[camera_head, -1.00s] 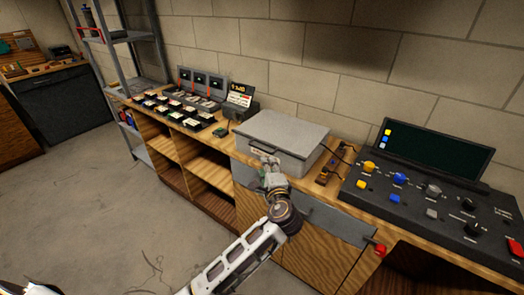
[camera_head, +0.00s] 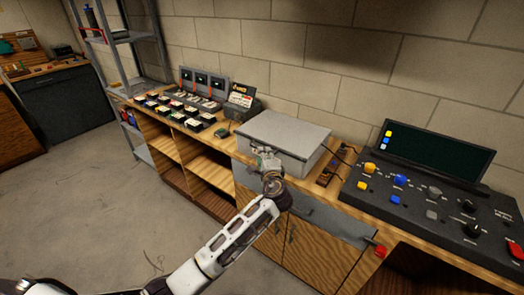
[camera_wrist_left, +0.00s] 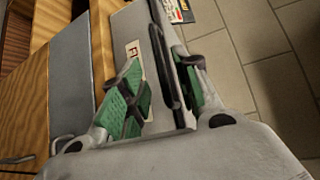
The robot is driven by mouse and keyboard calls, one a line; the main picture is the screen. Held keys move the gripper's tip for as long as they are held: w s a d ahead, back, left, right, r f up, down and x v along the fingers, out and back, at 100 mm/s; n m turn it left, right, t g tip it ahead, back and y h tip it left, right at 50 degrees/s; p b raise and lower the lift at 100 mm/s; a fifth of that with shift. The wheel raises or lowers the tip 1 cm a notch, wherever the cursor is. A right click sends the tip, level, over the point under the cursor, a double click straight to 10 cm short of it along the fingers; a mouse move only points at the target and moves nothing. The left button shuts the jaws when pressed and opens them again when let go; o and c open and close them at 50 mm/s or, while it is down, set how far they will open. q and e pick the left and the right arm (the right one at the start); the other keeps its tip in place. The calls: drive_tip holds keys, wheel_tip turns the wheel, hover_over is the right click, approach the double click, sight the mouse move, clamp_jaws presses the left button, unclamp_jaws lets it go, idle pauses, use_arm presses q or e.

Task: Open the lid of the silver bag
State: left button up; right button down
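The silver bag is a grey, flat-topped box (camera_head: 290,130) on the wooden bench in the head view, and its lid (camera_head: 285,128) lies flat and closed. My left gripper (camera_head: 264,157) is at the front of it, near the lid's front edge. In the left wrist view its green-padded fingers (camera_wrist_left: 163,92) are apart, with a dark edge strip between them. A label (camera_wrist_left: 135,52) shows on the box's front beside one finger. I cannot tell whether the fingers touch the lid. My right gripper is not in view.
A control panel (camera_head: 430,200) stands right of the box, with a small wooden block (camera_head: 329,171) and cables between. Small bins (camera_head: 180,112) and a display unit (camera_head: 240,100) stand to the left. A brick wall (camera_head: 330,70) is close behind.

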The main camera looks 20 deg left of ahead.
use_arm(q)
drive_tip(key=shift+x, duration=2.55)
drive_tip(key=c, duration=0.7)
drive_tip(key=shift+f, duration=0.15)
clamp_jaws()
